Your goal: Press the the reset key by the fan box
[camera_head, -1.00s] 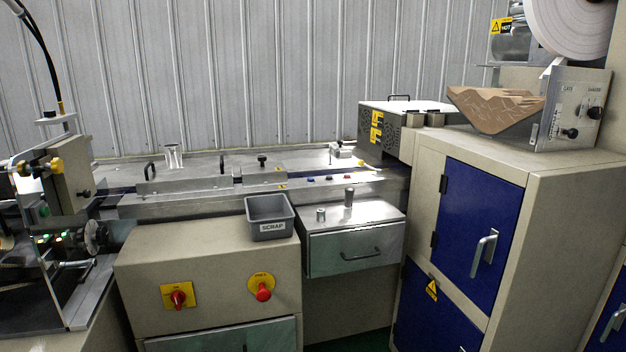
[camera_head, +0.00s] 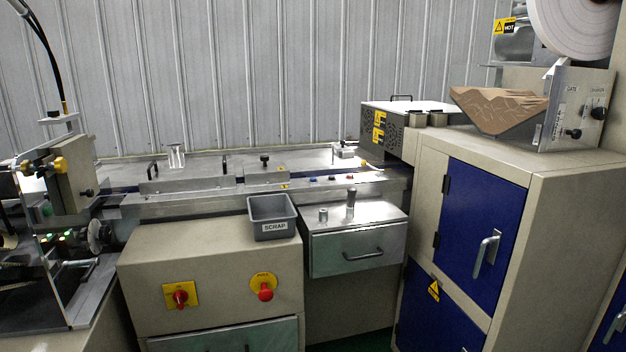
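The fan box (camera_head: 378,133) is a metal box with round vents and yellow warning labels, at the right end of the long machine bed. Neither of my grippers is in view.
A grey scrap bin (camera_head: 272,218) stands on the beige cabinet in front of the bed. A metal drawer unit (camera_head: 358,250) with two upright posts is right of it. A tall cabinet with blue doors (camera_head: 482,220) rises at the right.

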